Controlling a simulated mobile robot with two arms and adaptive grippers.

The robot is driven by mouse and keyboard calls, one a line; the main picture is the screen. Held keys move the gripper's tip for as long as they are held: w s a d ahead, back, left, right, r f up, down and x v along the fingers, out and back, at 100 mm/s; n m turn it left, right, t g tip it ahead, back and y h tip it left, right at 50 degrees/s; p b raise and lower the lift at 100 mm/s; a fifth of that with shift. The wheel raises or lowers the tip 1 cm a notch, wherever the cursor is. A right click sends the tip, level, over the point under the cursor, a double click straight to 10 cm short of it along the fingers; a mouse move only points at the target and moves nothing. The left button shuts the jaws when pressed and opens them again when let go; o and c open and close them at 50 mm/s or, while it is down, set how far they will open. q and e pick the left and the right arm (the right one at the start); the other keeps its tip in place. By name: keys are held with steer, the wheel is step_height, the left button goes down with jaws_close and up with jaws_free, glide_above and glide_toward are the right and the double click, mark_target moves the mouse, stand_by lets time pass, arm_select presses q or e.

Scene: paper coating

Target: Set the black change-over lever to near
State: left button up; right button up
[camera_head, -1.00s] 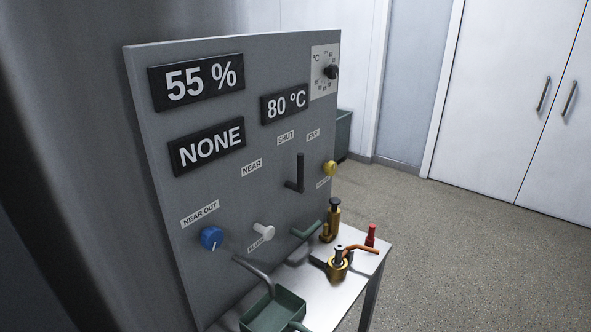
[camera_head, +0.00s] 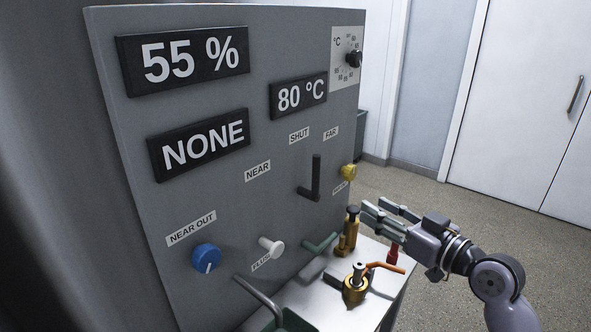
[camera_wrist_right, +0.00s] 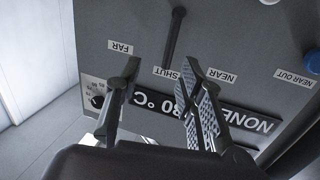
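The black change-over lever (camera_head: 316,178) stands upright on the grey panel, its tip toward the SHUT label (camera_head: 299,136). The NEAR label (camera_head: 257,171) is to its left and the FAR label (camera_head: 331,133) to its upper right. My right gripper (camera_head: 374,207) is open and empty, right of the lever and apart from it. In the right wrist view the lever (camera_wrist_right: 174,40) lies beyond and between the open fingertips (camera_wrist_right: 162,65), with the labels upside down. My left gripper is not in view.
A yellow knob (camera_head: 349,171) is right of the lever. A white flush knob (camera_head: 271,247) and a blue knob (camera_head: 206,258) are lower left. Brass fittings (camera_head: 355,288), an orange handle and a red item (camera_head: 393,254) stand on the bench below my right gripper.

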mark_target(319, 172)
steer(key=shift+n+y, duration=0.4)
steer(key=shift+n, duration=0.1)
steer(key=p+x, duration=0.1)
steer(key=x, duration=0.4)
steer(key=s+a+r+p+x, duration=0.1)
steer(key=p+x, duration=0.1)
steer(key=x, duration=0.3)
steer(key=r+p+x, duration=0.1)
steer(key=x, duration=0.5)
steer(key=shift+s+a+r, duration=0.15)
steer(key=shift+s+r, duration=0.05)
steer(key=shift+w+a+f+p, duration=0.1)
steer(key=shift+w+a+p, duration=0.25)
steer(key=shift+w+a, duration=0.2)
steer(key=shift+c, duration=0.6)
steer(key=shift+d, duration=0.1)
jaws_close()
